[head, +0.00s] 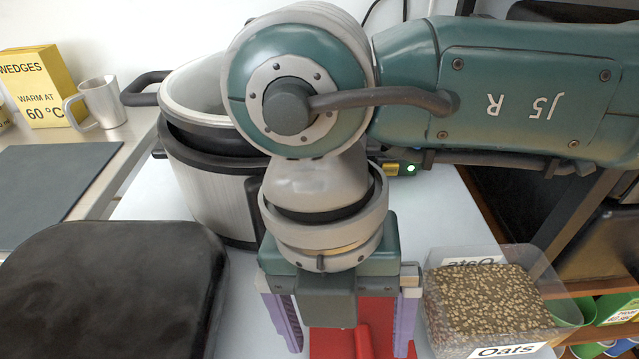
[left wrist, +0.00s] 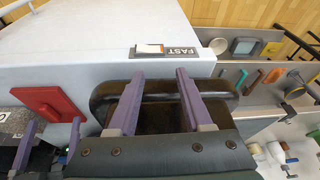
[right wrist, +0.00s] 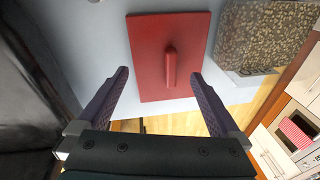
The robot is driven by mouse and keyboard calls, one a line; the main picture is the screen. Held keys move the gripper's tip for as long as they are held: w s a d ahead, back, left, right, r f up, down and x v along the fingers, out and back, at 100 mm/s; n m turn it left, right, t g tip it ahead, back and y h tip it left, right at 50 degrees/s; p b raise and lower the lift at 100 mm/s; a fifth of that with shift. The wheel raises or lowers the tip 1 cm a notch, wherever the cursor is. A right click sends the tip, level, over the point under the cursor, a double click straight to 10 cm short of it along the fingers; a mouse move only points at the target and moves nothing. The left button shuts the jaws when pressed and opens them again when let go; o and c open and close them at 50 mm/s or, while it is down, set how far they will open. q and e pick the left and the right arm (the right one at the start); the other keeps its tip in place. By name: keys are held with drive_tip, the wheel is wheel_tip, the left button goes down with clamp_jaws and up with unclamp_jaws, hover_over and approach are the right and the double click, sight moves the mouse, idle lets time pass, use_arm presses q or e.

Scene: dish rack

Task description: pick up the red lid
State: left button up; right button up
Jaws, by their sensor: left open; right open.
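The red lid (right wrist: 150,75) is a flat rectangular plate with a raised bar handle, lying on the white surface. In the head view the lid (head: 335,345) is partly hidden under my right gripper (head: 345,325). In the right wrist view my right gripper (right wrist: 165,85) is open, its purple fingers apart on either side of the lid's handle, with nothing held. The lid also shows in the left wrist view (left wrist: 50,103). My left gripper (left wrist: 158,80) is open and empty, over a dark object.
A clear box of oats (head: 490,300) stands just right of the lid. A metal cooker pot (head: 205,190) is behind to the left. A black rounded object (head: 110,285) fills the front left. A mug (head: 103,102) and yellow box (head: 38,85) stand on the left counter.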

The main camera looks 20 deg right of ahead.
wheel_tip(320, 180, down, 2)
drive_tip(key=shift+s+d+f, duration=0.1)
drive_tip(key=shift+s+f, duration=0.05)
drive_tip(key=shift+f, duration=0.05)
drive_tip(key=c, duration=1.2)
drive_tip(key=shift+o, duration=0.2)
drive_tip(key=shift+r, duration=0.15)
